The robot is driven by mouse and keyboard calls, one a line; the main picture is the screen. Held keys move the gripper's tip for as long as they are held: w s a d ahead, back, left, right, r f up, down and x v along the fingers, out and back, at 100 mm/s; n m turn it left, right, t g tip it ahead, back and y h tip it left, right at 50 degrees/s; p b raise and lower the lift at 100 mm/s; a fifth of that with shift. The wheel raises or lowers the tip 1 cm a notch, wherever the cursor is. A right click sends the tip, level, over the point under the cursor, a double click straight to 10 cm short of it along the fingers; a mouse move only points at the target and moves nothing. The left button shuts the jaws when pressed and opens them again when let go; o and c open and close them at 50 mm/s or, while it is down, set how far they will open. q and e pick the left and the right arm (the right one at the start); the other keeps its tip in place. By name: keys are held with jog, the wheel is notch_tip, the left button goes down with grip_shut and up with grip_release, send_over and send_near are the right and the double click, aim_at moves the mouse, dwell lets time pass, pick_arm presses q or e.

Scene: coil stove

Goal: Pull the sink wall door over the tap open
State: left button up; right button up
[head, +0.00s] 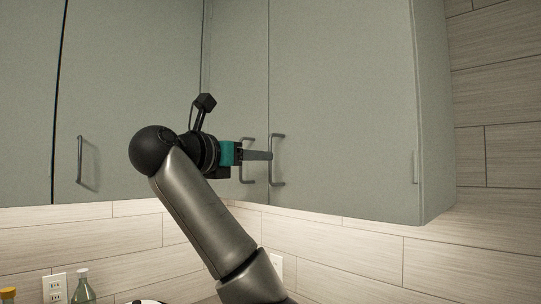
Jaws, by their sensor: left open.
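Grey-green wall cabinet doors fill the upper head view. The wide right door (345,100) looks closed and has a vertical bar handle (283,159) near its left edge. The narrower door (236,60) beside it has a similar handle (241,181), partly behind my gripper. No tap shows, so I cannot tell from it which door is over the tap. My left gripper (268,155) is open, its fingers pointing right at the right door's handle. The fingertips overlap the bar in the picture; I cannot tell whether they touch it. My right gripper is not in view.
Another closed door on the left has its own handle (79,159). A plank-patterned wall (350,250) runs below the cabinets. Outlets (55,289) and bottles (83,288) show at the lower left. The cabinet's right side ends before bare wall.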

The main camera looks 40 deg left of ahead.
aim_at(270, 179)
pick_arm(q)
jog(key=w, duration=0.4)
jog(key=w+a+p, duration=0.1)
jog(key=w, duration=0.1)
grip_shut()
dwell(1.4)
